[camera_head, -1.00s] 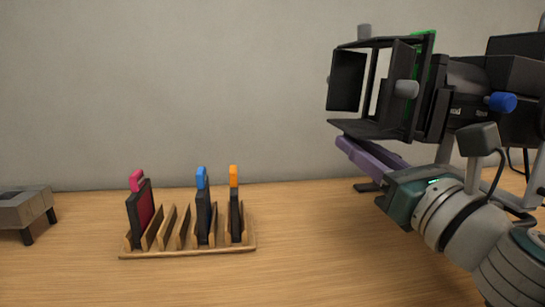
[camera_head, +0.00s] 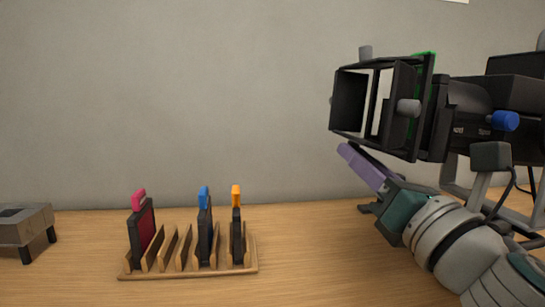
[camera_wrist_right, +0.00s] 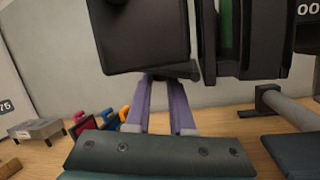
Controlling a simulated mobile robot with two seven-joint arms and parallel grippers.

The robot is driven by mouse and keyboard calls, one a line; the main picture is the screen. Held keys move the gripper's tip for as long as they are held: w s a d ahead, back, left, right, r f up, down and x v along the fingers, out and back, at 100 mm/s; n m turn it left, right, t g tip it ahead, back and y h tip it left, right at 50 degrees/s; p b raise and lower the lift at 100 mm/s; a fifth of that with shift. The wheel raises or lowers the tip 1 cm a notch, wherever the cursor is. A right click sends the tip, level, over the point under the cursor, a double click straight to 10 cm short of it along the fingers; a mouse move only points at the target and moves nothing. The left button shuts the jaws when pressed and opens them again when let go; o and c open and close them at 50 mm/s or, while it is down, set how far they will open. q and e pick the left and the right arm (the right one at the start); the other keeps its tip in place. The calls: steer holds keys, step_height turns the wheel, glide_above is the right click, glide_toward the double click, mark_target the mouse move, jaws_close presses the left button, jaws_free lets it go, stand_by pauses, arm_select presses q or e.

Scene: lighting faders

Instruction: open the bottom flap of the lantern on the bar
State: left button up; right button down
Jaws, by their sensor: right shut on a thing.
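The lantern (camera_head: 455,105) is a black stage light at the upper right of the head view. Black flaps frame its front, with grey knobs on several of them. Its bottom flap (camera_head: 372,143) shows nearly edge-on as a thin dark strip sloping along the underside of the frame. My right gripper (camera_head: 345,150) has purple fingers and reaches up from the lower right to just under this flap. In the right wrist view its fingers (camera_wrist_right: 165,78) meet on a dark piece at the flap; the exact contact is partly hidden. My left gripper is out of view.
A wooden rack (camera_head: 190,272) with pink, blue and orange-tabbed dark slides stands on the table at the left. A grey box on legs (camera_head: 25,228) is at the far left. The table between rack and right arm is clear. A plain wall is behind.

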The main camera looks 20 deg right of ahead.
steer(key=c, duration=0.8)
jaws_free()
steer(key=shift+o, duration=0.2)
steer(key=b+v, duration=0.3)
steer(key=v, duration=0.7)
